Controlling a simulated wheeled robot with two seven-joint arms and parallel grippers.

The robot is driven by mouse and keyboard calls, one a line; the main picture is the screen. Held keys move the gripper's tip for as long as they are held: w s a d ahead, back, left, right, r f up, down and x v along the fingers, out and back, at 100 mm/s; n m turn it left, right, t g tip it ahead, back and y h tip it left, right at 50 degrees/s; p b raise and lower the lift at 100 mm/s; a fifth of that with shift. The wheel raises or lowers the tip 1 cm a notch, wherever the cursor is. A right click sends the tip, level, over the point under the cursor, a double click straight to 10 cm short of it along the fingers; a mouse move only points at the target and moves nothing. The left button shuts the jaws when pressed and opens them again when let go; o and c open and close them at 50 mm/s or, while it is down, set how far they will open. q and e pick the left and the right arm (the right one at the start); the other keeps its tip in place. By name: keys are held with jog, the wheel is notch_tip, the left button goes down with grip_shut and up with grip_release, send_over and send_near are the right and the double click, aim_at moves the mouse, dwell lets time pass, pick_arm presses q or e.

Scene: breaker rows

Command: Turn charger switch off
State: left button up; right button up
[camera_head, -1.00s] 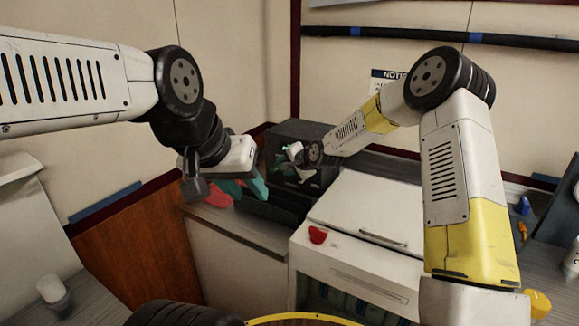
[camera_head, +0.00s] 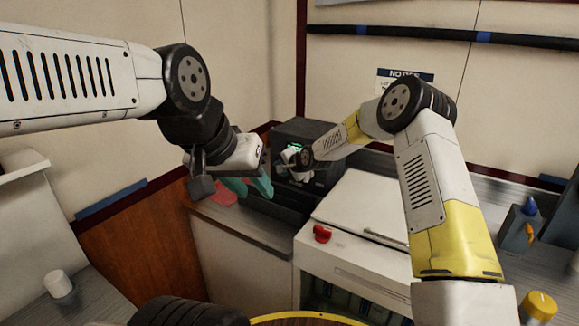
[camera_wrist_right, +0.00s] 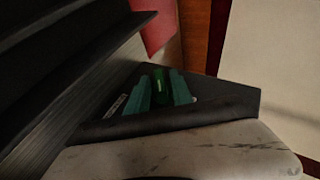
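The charger appears to be the dark box (camera_head: 318,130) in the back corner of the counter, with a small green-lit area (camera_head: 296,147) on its front. My right gripper (camera_head: 291,158) is at that front, its fingertips hard to see in the head view.
A red item (camera_head: 222,193) lies on the counter behind my left gripper. A white cabinet (camera_head: 355,212) with a red knob (camera_head: 322,233) stands in front of the charger. A white cup (camera_head: 58,283) is at the lower left, and a yellow knob (camera_head: 539,304) at the lower right.

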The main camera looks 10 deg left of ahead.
grip_shut()
jog(key=shift+w+r+h, duration=0.1)
jog(key=shift+r+h, duration=0.05)
jog(key=shift+h, duration=0.15)
jog(key=shift+a+r+g+h, duration=0.1)
jog(key=shift+a+g+h, duration=0.05)
jog(key=shift+g+h, duration=0.3)
jog(key=shift+a+r+n+g+h, duration=0.15)
jog(key=shift+n+g+h, duration=0.4)
jog(key=shift+h, duration=0.6)
jog(key=g+h, duration=0.1)
jog(key=h, duration=0.1)
jog(key=n+g+h, duration=0.1)
jog(key=h, duration=0.1)
jog(key=shift+w, duration=0.2)
jog(key=shift+h, duration=0.4)
jog(key=shift+g+h, duration=0.3)
jog(key=shift+h, duration=0.1)
